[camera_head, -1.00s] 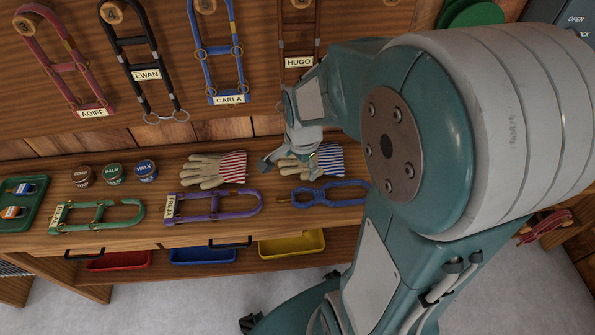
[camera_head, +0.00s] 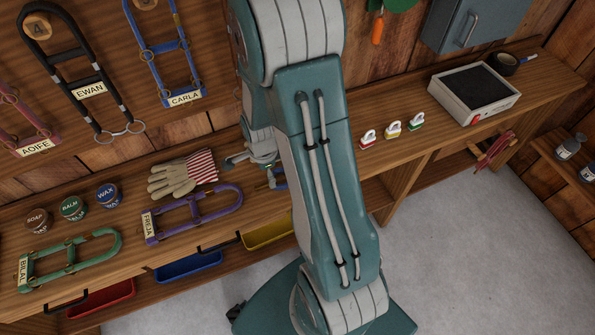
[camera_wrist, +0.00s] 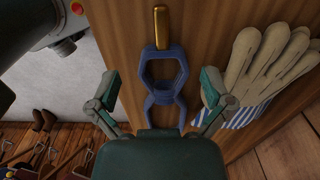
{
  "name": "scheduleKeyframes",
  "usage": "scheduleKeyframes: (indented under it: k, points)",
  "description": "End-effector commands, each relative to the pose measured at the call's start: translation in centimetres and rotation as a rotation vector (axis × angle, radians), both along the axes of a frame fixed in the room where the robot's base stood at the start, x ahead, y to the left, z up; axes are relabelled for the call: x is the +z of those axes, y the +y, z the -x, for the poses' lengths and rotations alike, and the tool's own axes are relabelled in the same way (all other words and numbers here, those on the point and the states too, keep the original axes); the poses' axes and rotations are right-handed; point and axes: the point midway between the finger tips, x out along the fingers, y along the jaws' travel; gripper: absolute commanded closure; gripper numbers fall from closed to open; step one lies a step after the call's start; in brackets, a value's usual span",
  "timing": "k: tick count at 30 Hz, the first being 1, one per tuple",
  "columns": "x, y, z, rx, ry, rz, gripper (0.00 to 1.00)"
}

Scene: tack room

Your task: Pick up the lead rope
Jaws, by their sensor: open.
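The lead rope (camera_wrist: 163,68) is blue, folded in a figure-eight shape with a brass-coloured end, and lies on the wooden bench. In the wrist view it lies between the two fingers of my gripper (camera_wrist: 160,88), which is open; nothing is held. The rope's lower part runs to the edge of my gripper's body. I cannot tell how high the fingers are above it. In the head view my gripper (camera_head: 252,157) is partly seen beside my arm, and only a bit of blue (camera_head: 278,180) shows there; my arm hides the rest.
A glove with a blue-striped cuff (camera_wrist: 262,75) lies close to the right finger in the wrist view. A red-striped glove (camera_head: 183,174) and a purple halter (camera_head: 193,213) are left of my gripper. Small padlocks (camera_head: 392,130) and a grey box (camera_head: 473,92) stand on the bench to the right.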

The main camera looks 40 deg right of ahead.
Motion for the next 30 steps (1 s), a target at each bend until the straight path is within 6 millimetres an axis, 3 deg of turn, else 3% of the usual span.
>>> scheduleKeyframes:
  k: [9, 19, 20, 24, 26, 30]
  points:
    - [-4.3, -0.7, -0.2, 0.0, 0.003, -0.007, 0.0]
    - [-4.9, -0.4, -0.2, 0.0, 0.0, -0.002, 0.0]
    - [-4.9, -0.4, -0.2, 0.0, 0.0, -0.002, 0.09]
    - [-4.9, -0.4, -0.2, 0.0, 0.0, -0.002, 0.71]
    - [-4.9, -0.5, -0.2, 0.0, 0.001, -0.003, 0.96]
    - [-4.9, -0.5, -0.2, 0.0, 0.001, -0.004, 0.97]
